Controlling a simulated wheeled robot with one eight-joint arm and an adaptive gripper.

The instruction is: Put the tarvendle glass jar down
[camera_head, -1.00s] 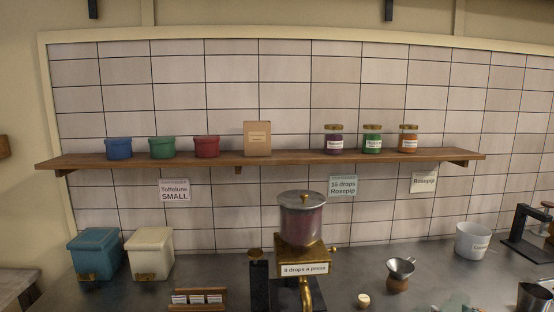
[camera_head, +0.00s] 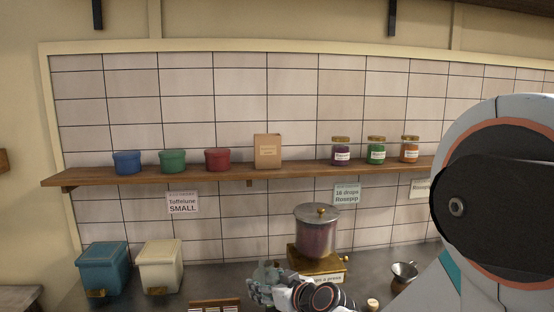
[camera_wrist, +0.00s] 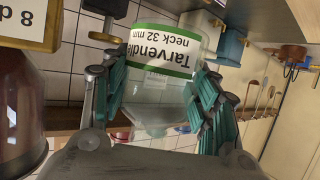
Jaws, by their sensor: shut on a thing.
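In the wrist view the tarvendle glass jar (camera_wrist: 158,108) is clear glass with a green and white label reading "Tarvendle neck 32 mm", upside down in this picture. My gripper (camera_wrist: 160,98) is shut on it, with one teal-padded finger on each side. In the head view my gripper (camera_head: 268,285) is over the counter, just left of the brass dispenser; I cannot make out the jar there.
The dispenser's hopper (camera_head: 316,235) stands close to the right of my gripper. A card rack (camera_head: 215,305) is at the front left. Blue (camera_head: 103,268) and cream (camera_head: 160,265) bins stand farther left. A shelf (camera_head: 300,172) with pots and jars runs along the wall.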

